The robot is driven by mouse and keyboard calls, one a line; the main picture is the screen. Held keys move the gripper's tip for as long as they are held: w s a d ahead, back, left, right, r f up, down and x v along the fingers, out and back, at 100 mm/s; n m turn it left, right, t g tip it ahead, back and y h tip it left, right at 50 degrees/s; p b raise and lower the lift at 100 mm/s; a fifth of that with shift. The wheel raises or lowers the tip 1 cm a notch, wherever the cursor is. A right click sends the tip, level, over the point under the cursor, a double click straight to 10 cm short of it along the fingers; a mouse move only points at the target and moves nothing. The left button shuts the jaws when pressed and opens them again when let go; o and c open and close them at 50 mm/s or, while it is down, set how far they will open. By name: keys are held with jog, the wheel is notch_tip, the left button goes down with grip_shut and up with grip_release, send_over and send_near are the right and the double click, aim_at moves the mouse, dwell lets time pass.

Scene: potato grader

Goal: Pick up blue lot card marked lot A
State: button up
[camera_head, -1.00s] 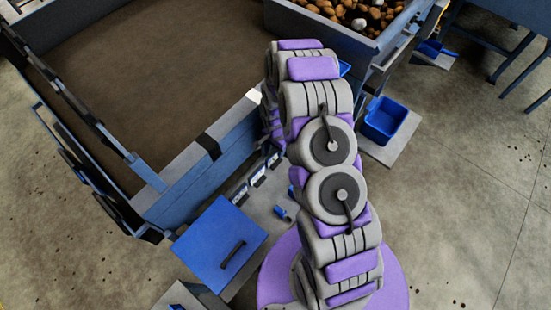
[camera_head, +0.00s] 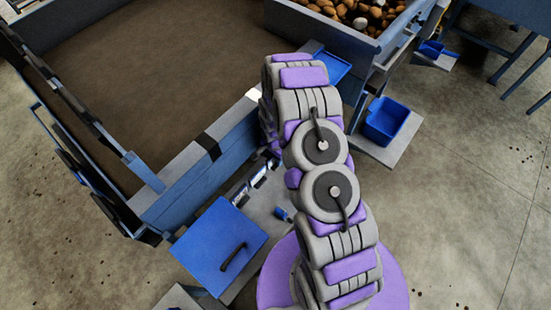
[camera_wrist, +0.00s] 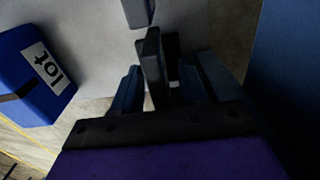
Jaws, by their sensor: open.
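In the wrist view, a blue thing (camera_wrist: 30,78) with a white label reading "lot" and a dark band lies at the left, cut by the frame edge. Any letter after "lot" is not readable, so I cannot tell if it is the lot A card. My gripper (camera_wrist: 165,72) is open, with dark fingers reaching upward in the picture, to the right of the blue thing and apart from it. In the head view my arm hides the gripper. A blue square with a dark handle (camera_head: 218,247) lies left of my base there.
A grey surface (camera_wrist: 90,40) lies beyond the fingers. In the head view, a large blue-walled bed (camera_head: 190,165) stands left, a potato bin (camera_head: 325,33) at the top, and a blue tub (camera_head: 385,120) to the right. Open floor lies at the right.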

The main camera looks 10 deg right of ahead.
jog(key=shift+a+f, duration=0.15)
jog(key=shift+a, duration=0.5)
jog(key=shift+d, duration=0.85)
jog(key=shift+c, duration=0.8)
jog(key=shift+a, duration=0.7)
jog(key=c, duration=0.6)
jog(key=shift+d, duration=0.55)
grip_shut()
